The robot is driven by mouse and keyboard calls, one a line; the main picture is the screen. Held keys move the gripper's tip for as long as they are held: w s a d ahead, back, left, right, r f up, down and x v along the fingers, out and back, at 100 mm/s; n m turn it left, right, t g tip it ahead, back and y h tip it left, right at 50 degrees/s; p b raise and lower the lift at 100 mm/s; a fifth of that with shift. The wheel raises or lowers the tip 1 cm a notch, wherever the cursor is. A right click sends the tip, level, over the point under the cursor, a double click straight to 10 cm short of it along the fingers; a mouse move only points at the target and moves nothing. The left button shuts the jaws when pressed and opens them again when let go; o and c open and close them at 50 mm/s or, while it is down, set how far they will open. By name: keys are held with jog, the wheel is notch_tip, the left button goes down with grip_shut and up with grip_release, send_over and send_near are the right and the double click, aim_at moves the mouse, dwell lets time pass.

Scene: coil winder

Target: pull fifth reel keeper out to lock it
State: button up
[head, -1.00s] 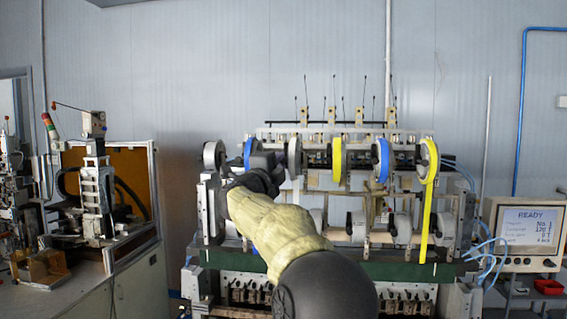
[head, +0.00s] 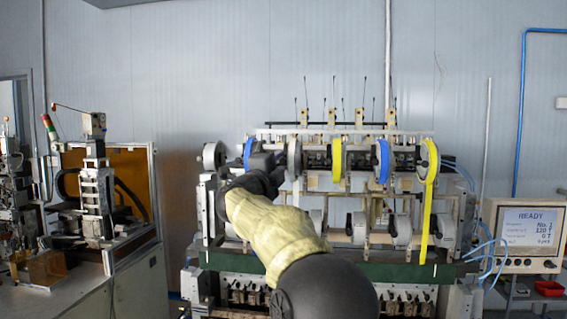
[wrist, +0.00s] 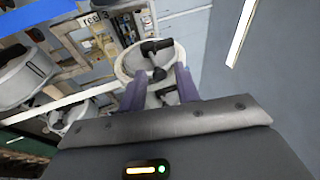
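In the head view my gripper (head: 277,160) is raised at the left part of the winder's upper reel row, between a blue reel (head: 248,150) and a pale reel (head: 295,157). In the wrist view my gripper (wrist: 160,82) has its two purple-grey fingers apart, in front of a white round reel (wrist: 125,66). A black keeper-like bar (wrist: 157,46) crosses its hub, and a smaller black knob (wrist: 158,74) shows between the fingers. Contact cannot be told. Another blue reel (head: 383,160) hangs farther right. Which keeper is the fifth cannot be told.
A label (wrist: 95,20) reading "reel 3" is on the frame in the wrist view. Other reels, including a yellow one (head: 337,158), hang close by. A yellow strip (head: 427,215) hangs at the right. A screen (head: 530,227) reads READY.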

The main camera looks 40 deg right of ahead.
jog(key=shift+a+r+b+v, duration=0.2)
jog(key=shift+r+b+v, duration=0.75)
jog(key=shift+v, duration=2.4)
jog(key=w+a+f+n+t+y, duration=0.75)
jog(key=a+f+n, duration=0.35)
jog(key=f+n, duration=0.2)
jog(key=a+f+n+g+y+b, duration=0.1)
jog(key=a+f+n+y, duration=0.25)
jog(key=f, duration=0.25)
jog(key=a+f+n+g+y, duration=0.1)
jog(key=a+f+n+y, duration=0.3)
jog(key=f, duration=0.3)
jog(key=s+a+f+n+g+y, duration=0.25)
jog(key=s+a+f, duration=0.2)
jog(key=f, duration=0.35)
jog(key=s+a+f+n+g+y, duration=0.1)
jog(key=s+a+f+n+g, duration=0.3)
jog(key=f, duration=0.4)
jog(key=s+a+f+n+g, duration=0.1)
jog(key=s+f+n+g, duration=0.1)
jog(key=s+f, duration=0.3)
jog(key=s+a+f+n+g, duration=0.1)
jog(key=s+f+g, duration=0.2)
jog(key=s, duration=0.8)
notch_tip(320, 180, down, 3)
jog(key=shift+s+a+r+n+g+b, duration=0.1)
jog(key=shift+s+a+n+g+b, duration=0.1)
jog(key=shift+s+n+g+b, duration=0.15)
